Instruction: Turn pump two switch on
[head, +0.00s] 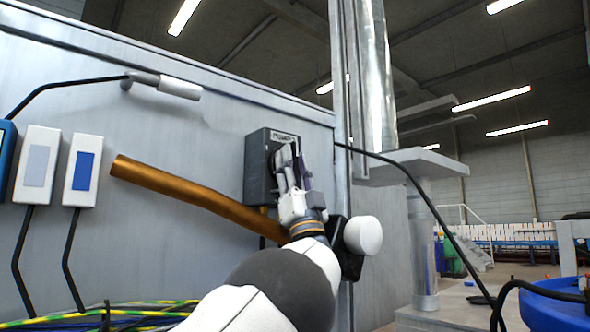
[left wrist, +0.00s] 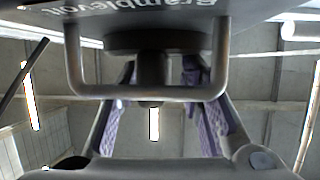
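The dark grey pump switch box (head: 258,165) is fixed to the metal panel, with a label starting "PUMP"; its number is too small to read. My left gripper (head: 288,168) is right in front of the box and hides much of its face. In the left wrist view my left gripper (left wrist: 160,88) has its two purple-padded fingers apart. A dark knob-like part (left wrist: 152,68) shows between them, with a gap on each side. A grey U-shaped bar (left wrist: 150,92) crosses the view there. The switch position cannot be told. My right gripper is not in view.
A copper-coloured pipe (head: 190,193) runs below the box. Two white boxes, one with a grey face (head: 37,165) and one with a blue face (head: 83,170), hang at the left with cables. A metal column (head: 376,75) and black cable (head: 400,165) stand to the right.

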